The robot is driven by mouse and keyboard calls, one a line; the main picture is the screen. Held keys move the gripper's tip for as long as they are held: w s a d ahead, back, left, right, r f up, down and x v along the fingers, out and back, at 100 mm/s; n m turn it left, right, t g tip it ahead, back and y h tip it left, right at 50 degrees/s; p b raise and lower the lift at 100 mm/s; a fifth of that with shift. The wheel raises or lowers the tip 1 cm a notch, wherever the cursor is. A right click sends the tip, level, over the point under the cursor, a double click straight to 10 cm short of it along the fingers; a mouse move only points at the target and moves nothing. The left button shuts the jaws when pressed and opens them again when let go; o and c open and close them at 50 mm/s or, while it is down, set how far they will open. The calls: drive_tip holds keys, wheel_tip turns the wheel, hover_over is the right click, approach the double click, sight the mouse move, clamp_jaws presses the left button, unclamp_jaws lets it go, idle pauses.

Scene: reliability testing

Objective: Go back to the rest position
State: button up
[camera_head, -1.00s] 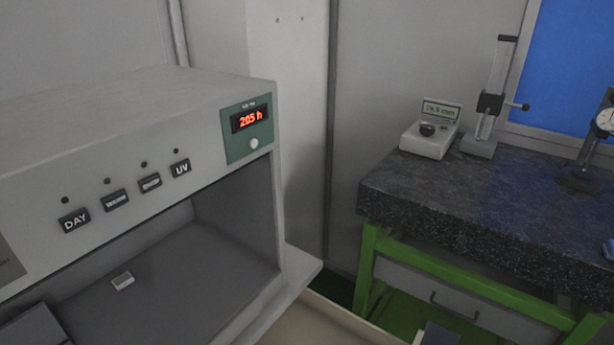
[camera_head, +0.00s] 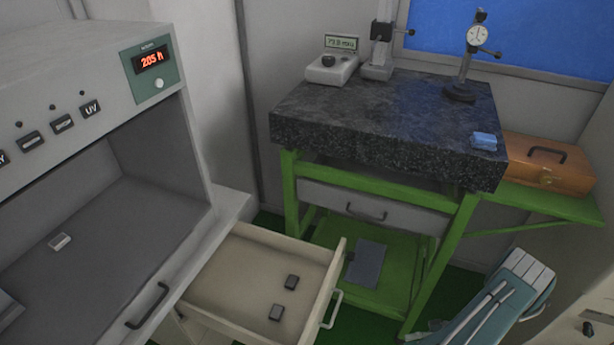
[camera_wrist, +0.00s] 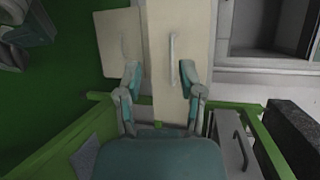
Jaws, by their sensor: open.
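My gripper (camera_wrist: 160,80) shows in the wrist view with its two teal and grey fingers spread apart. Nothing is between the fingertips except a cream panel with a handle (camera_wrist: 171,50) behind them. The fingers appear clear of it. A teal and pale grey part of my arm shows at the lower right of the head view, beside the green bench frame. The fingertips cannot be made out there.
The light cabinet (camera_head: 160,105) stands open at left with a small pale block (camera_head: 60,242) inside. An open drawer (camera_head: 240,265) holds two dark blocks. The granite plate (camera_head: 380,115) carries gauges and a blue block (camera_head: 484,141). An orange case (camera_head: 548,165) sits right of it.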

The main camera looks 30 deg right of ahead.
drive_tip(key=w+r+n+g+h, duration=0.1)
drive_tip(key=w+r+g, duration=0.2)
drive_tip(key=w+r, duration=0.3)
drive_tip(key=w+r+n+g+h, duration=0.1)
drive_tip(key=w+r+g+h, duration=0.2)
drive_tip(key=r, duration=0.6)
drive_tip(key=w+a+r+n+g+h, duration=0.1)
drive_tip(key=w+a+r+h, duration=0.1)
drive_tip(key=w+a+r, duration=0.4)
drive_tip(key=w+a+r+n+g+h, duration=0.1)
drive_tip(key=w+a+r+g+h, duration=0.15)
drive_tip(key=r, duration=0.55)
drive_tip(key=w+a+r+n+t+h, duration=0.1)
drive_tip(key=a+r+t+h, duration=0.15)
drive_tip(key=a+r, duration=0.85)
drive_tip(key=s+a+r+n+t+h, duration=0.1)
drive_tip(key=s+a+r+t, duration=0.4)
drive_tip(key=a, duration=0.6)
drive_tip(key=shift+s+a+r+n+h, duration=0.3)
drive_tip(key=shift+s+r+n+h, duration=0.1)
drive_tip(key=shift+s+r+h, duration=0.55)
drive_tip(key=shift+f, duration=0.1)
